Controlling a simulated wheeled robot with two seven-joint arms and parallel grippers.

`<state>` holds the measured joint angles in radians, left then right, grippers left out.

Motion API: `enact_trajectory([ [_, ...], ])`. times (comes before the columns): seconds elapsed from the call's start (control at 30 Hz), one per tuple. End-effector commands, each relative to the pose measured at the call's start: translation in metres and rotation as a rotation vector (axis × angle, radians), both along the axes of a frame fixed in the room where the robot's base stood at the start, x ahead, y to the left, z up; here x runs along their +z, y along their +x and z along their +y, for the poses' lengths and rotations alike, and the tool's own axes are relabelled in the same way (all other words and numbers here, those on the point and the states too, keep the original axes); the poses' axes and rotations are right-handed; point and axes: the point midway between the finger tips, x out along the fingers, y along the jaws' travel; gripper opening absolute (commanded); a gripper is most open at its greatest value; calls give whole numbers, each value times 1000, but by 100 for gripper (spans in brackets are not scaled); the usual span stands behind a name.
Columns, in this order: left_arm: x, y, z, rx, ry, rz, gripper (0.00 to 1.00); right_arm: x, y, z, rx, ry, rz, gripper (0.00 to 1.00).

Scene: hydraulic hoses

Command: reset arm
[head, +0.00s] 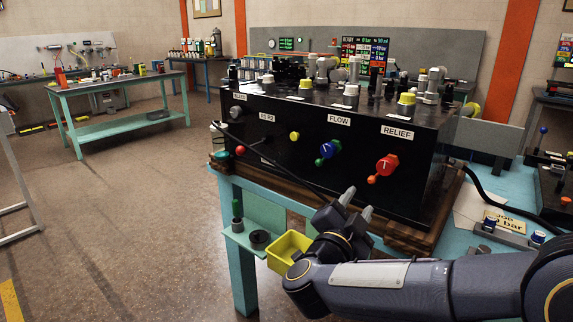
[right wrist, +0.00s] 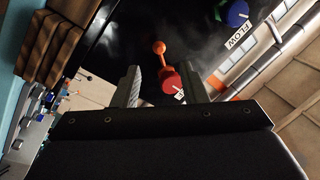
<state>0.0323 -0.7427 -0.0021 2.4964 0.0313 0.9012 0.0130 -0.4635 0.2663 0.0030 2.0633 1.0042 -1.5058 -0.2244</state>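My right gripper (head: 357,203) is in front of the lower front face of the black hydraulic unit (head: 270,150), near the table's front edge. Its two fingers are spread apart with nothing between them, as the right wrist view (right wrist: 165,85) also shows. The red relief knob (head: 387,165) with its orange lever is on the unit's front face, up and to the right of the fingertips. In the right wrist view the red knob (right wrist: 174,80) shows beyond the gap between the fingers. My left gripper is in neither view.
The blue flow knob (head: 327,149) is left of the relief knob. The unit stands on a wooden base (head: 408,236) on a teal table. A yellow bin (head: 287,247) sits low beside my right wrist. A black hose (head: 490,190) lies at the right. Open floor spreads left.

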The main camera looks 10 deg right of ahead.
Motion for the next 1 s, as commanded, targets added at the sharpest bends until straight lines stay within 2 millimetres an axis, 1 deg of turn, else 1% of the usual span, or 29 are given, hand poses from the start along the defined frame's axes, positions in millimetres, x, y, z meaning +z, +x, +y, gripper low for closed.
enact_trajectory([
  [0.07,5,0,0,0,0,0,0,7,2,-2,38,12,2,39],
  [0.13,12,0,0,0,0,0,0,16,6,-3,115,29,9,39],
  [0.2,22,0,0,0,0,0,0,28,9,-2,232,47,27,39],
  [0.27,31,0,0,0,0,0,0,38,8,2,354,60,53,39],
  [0.37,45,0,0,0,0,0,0,48,-4,14,561,61,126,39],
  [0.43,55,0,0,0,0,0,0,49,-20,25,695,51,200,39],
  [0.47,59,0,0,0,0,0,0,47,-29,29,749,46,236,39],
  [0.57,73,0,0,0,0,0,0,37,-65,41,907,25,383,39],
  [0.6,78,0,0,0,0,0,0,30,-82,44,963,18,452,39],
  [0.67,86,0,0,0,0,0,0,17,-111,47,1032,8,566,39],
  [0.7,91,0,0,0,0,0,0,8,-131,48,1069,4,645,39],
  [0.77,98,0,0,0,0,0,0,-7,-160,47,1111,2,765,39],
  [0.8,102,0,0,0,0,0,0,-16,-179,46,1131,5,841,39],
  [0.9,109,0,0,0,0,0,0,-36,-219,40,1158,16,1005,39],
  [1.0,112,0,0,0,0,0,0,-49,-246,35,1165,32,1114,39],
])
